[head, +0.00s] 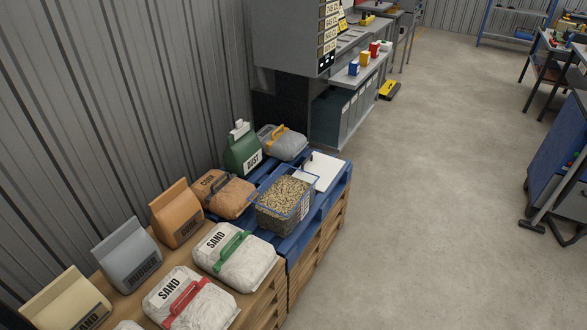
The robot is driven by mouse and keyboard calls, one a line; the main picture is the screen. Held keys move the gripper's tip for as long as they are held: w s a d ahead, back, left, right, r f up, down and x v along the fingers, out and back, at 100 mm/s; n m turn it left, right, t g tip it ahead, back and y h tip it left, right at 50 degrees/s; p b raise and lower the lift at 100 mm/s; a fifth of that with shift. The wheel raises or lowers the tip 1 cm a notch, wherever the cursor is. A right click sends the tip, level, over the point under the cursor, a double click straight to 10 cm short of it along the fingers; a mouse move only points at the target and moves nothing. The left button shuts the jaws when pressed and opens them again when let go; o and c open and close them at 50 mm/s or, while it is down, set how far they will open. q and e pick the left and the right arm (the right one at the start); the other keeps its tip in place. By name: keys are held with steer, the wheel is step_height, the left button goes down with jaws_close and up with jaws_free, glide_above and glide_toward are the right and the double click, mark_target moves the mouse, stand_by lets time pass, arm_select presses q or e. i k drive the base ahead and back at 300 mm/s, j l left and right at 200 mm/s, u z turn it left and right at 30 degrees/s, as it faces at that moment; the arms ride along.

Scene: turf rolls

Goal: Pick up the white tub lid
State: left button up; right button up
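A flat white panel, which looks like the white tub lid (326,171), lies on the far right corner of the blue pallet (296,243). It is just behind a clear tub (285,195) with a blue rim, full of tan grainy material. The lid's near left part is close to the tub's rim; I cannot tell if they touch. Neither of my grippers is in view.
Corrugated wall is at left; open concrete floor (430,200) lies at right.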

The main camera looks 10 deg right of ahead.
mark_target(328, 168)
steer(key=i+l+u, duration=0.4)
steer(key=l+u, duration=0.15)
steer(key=l, duration=0.2)
steer(key=i+l+u, duration=0.1)
steer(key=l, duration=0.4)
steer(key=i+l+u, duration=0.1)
steer(key=l, duration=0.35)
steer(key=i+l+u, duration=0.15)
steer(key=l, duration=0.4)
steer(key=i+l+u, duration=0.1)
steer(key=l, duration=0.4)
steer(key=i+l, duration=0.1)
steer(key=l, duration=0.45)
steer(key=i+l, duration=0.1)
steer(key=l, duration=0.4)
steer(key=i+l, duration=0.1)
steer(key=l, duration=0.45)
steer(key=i+l, duration=0.1)
steer(key=l, duration=0.45)
steer(key=i+l, duration=0.15)
steer(key=l, duration=0.4)
